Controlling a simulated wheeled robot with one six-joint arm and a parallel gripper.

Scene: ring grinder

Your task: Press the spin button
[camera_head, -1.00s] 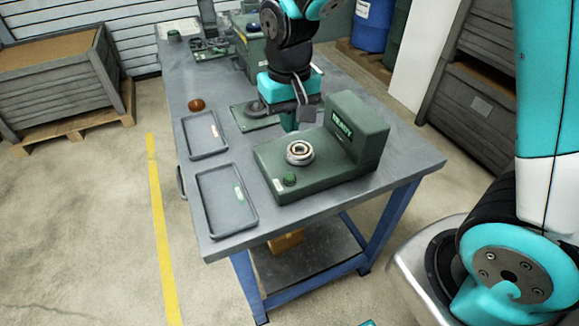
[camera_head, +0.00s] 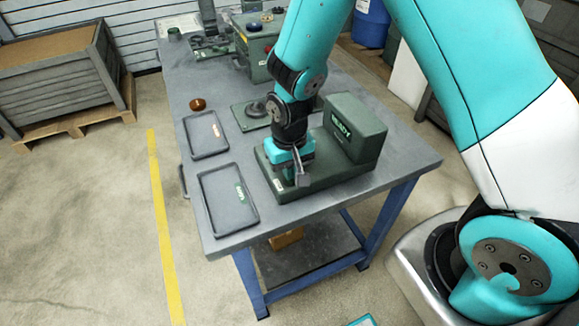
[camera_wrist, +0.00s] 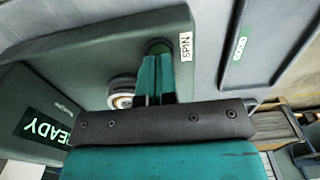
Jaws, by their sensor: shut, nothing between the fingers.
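The dark green tester (camera_head: 355,125) with its lit READY display stands on the workbench; the display also shows in the wrist view (camera_wrist: 45,127). My gripper (camera_head: 300,181) is shut and empty, low over the front of the tester's base. In the wrist view its teal fingers (camera_wrist: 155,62) point at the green spin button (camera_wrist: 159,46), beside the white SPIN label (camera_wrist: 186,46). The fingertips overlap the button's edge; I cannot tell whether they touch it. A metal ring (camera_wrist: 122,92) sits on the tester beside the fingers. My gripper hides the button and ring in the head view.
A grey tray with a green GOOD label (camera_head: 206,205) lies left of the tester. Another tray with a red-orange label (camera_head: 189,137) lies behind it. A brown round object (camera_head: 197,104) and a green machine (camera_head: 257,45) are farther back.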

